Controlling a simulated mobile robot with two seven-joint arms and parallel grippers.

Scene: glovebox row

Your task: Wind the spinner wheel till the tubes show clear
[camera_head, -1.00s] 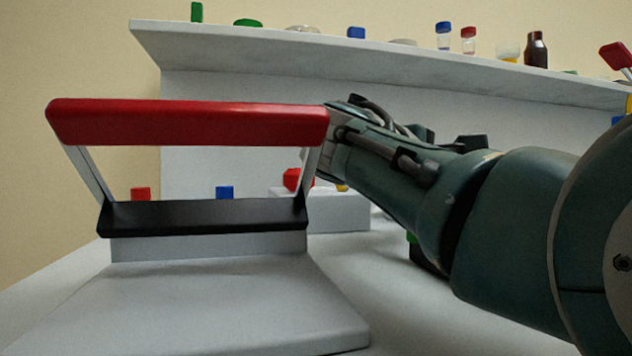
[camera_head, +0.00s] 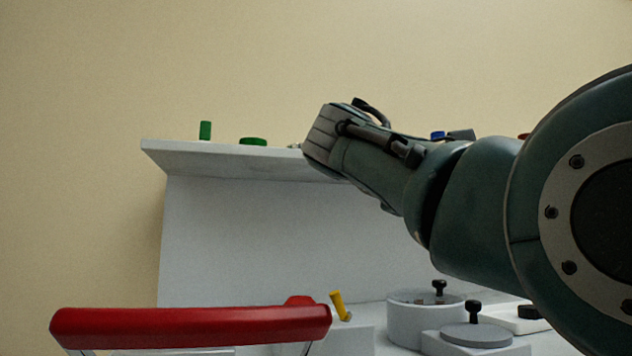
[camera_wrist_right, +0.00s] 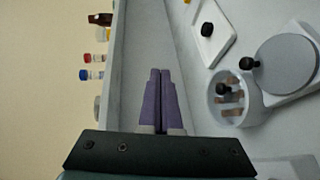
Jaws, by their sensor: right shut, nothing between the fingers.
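The spinner wheel is a grey disc (camera_head: 478,336) with an upright black knob (camera_head: 474,309) near its rim, at the lower right in the head view. Beside it is a pale round drum (camera_head: 408,322), with another black knob (camera_head: 439,288) showing at it. In the right wrist view the disc (camera_wrist_right: 287,65) and drum (camera_wrist_right: 226,115) are to the right. Brownish tubes (camera_wrist_right: 231,97) show in the drum; whether they are clear I cannot tell. My right gripper (camera_wrist_right: 160,72) is shut and empty, apart from the wheel. In the head view my right wrist hides its fingers. My left gripper is out of view.
A red-handled frame (camera_head: 190,326) stands at the lower left. A high white shelf (camera_head: 225,160) carries green items, with bottles and vials (camera_wrist_right: 92,74) along it. A white plate with a black knob (camera_wrist_right: 212,32) lies beyond the drum. A yellow lever (camera_head: 340,305) stands left of the drum.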

